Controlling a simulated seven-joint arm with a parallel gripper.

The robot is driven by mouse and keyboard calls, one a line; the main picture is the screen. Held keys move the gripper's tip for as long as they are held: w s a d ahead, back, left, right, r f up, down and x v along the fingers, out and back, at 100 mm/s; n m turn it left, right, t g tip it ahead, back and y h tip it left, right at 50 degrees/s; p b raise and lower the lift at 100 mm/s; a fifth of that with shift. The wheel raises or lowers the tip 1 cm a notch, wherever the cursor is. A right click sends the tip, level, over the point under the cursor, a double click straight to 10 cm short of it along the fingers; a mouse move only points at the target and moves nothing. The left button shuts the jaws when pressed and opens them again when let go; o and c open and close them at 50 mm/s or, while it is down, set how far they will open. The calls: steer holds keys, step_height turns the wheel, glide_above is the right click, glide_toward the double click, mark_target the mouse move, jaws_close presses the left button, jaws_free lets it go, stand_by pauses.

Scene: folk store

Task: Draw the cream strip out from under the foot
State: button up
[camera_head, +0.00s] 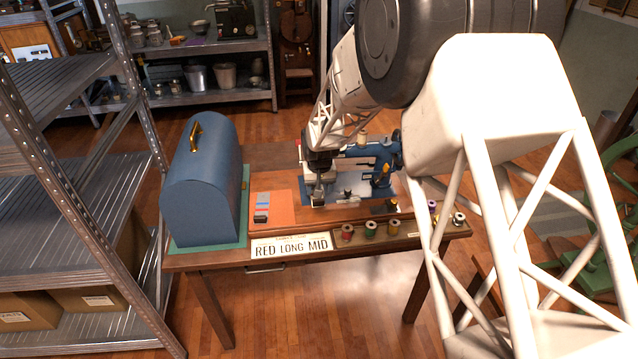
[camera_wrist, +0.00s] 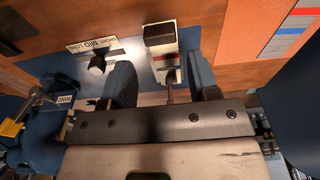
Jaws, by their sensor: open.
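A blue sewing machine (camera_head: 362,152) stands on the wooden table, its bed towards the left. My gripper (camera_head: 318,192) is low over the bed's left end. In the wrist view its two blue fingers (camera_wrist: 161,84) are apart, with a thin metal post (camera_wrist: 171,88), seemingly part of the foot, between them. A cream piece with a dark end (camera_wrist: 163,52) lies just beyond the fingertips and looks like the cream strip. I see no contact with the fingers. Where the strip meets the foot is hidden.
A dial (camera_wrist: 97,64) with a SHORT MID LONG label sits left of the fingers. An orange mat (camera_head: 276,212) holds several coloured strips. A RED LONG MID sign (camera_head: 291,246) and several thread spools (camera_head: 370,229) line the front edge. A blue domed case (camera_head: 203,185) stands left.

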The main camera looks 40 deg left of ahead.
mark_target(319, 200)
steer(key=shift+w+a+f, duration=0.1)
steer(key=shift+f, duration=1)
steer(key=shift+w+a+f, duration=0.1)
steer(key=shift+f, duration=1)
steer(key=shift+f, duration=0.45)
steer(key=shift+c, duration=0.4)
steer(key=c, duration=0.5)
steer(key=shift+r, duration=0.15)
steer(key=shift+s+d, duration=3.25)
